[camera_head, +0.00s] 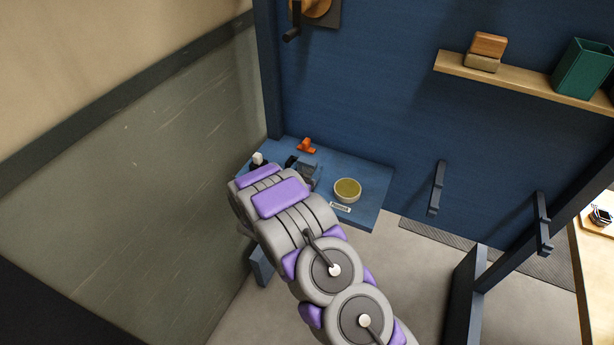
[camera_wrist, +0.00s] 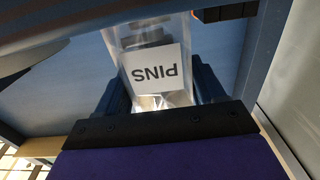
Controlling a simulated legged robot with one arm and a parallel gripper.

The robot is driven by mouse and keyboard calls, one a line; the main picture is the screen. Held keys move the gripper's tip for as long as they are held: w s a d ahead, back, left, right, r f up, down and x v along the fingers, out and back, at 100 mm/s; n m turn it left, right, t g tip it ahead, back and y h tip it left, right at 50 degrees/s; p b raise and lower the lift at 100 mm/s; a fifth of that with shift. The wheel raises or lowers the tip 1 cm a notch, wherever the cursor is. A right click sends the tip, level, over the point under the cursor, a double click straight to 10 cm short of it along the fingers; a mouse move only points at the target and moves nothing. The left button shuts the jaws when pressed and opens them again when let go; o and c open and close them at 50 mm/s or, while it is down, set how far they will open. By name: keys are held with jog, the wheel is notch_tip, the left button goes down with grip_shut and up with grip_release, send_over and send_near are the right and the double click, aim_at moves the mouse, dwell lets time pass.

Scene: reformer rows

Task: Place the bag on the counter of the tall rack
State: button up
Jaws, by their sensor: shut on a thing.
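A clear bag with a white label reading PINS (camera_wrist: 155,68) is between the dark fingers of my gripper (camera_wrist: 160,88) in the wrist view. The label appears upside down there. My gripper is shut on the bag. In the head view, my arm reaches over the blue counter (camera_head: 366,212) of the tall blue rack (camera_head: 360,90). My gripper is mostly hidden behind my arm there. I cannot tell from these views whether the bag touches the counter.
On the counter are a round bowl (camera_head: 347,190) with a small label in front, an orange object (camera_head: 306,146) and a small white-topped object (camera_head: 258,159). A wooden shelf (camera_head: 530,82) holds blocks and a green bin (camera_head: 583,68). Dark hooks (camera_head: 436,188) stick out at right.

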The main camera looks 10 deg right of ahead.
jog(key=c, duration=0.4)
jog(key=shift+r, duration=0.15)
